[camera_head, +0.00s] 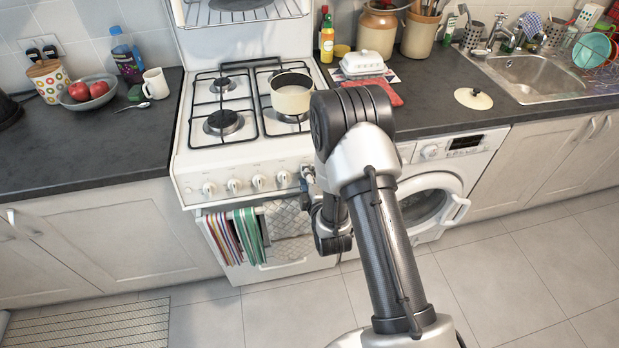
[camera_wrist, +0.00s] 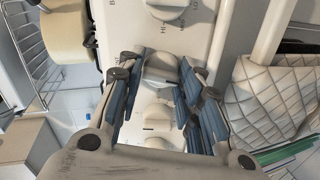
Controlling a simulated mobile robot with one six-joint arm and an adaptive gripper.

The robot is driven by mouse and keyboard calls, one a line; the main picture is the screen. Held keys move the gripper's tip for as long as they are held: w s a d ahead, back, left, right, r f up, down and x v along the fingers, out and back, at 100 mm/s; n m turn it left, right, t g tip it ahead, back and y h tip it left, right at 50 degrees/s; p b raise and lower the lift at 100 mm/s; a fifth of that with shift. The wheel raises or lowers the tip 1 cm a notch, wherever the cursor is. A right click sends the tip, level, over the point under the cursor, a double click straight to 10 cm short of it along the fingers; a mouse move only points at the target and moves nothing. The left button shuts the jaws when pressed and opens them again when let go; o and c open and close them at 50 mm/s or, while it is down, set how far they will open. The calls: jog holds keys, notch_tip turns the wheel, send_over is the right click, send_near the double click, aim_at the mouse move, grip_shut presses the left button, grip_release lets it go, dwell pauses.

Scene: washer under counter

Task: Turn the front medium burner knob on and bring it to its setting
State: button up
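The stove's white control panel (camera_head: 245,181) carries a row of white knobs in the head view. In the wrist view, one knob (camera_wrist: 161,68) lies between the two fingertips of my gripper (camera_wrist: 160,70). The blue-padded fingers stand apart, one on each side of that knob. I cannot tell whether the pads touch it. More knobs lie above it (camera_wrist: 166,10) and below it (camera_wrist: 157,116). In the head view my arm hides most of my gripper, at the panel's right end. No flame shows on the visible burners (camera_head: 223,122).
A cream saucepan (camera_head: 291,98) stands on the stove's right side. Towels (camera_head: 290,220) hang on the oven door below the panel. The washer (camera_head: 440,180) is to the right under the dark counter (camera_head: 430,100). The floor in front is mostly clear.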

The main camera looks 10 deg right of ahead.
jog(key=o, duration=0.4)
jog(key=shift+s, duration=0.1)
jog(key=v, duration=0.7)
jog(key=shift+s+r, duration=0.1)
grip_shut()
dwell(0.6)
dwell(1.3)
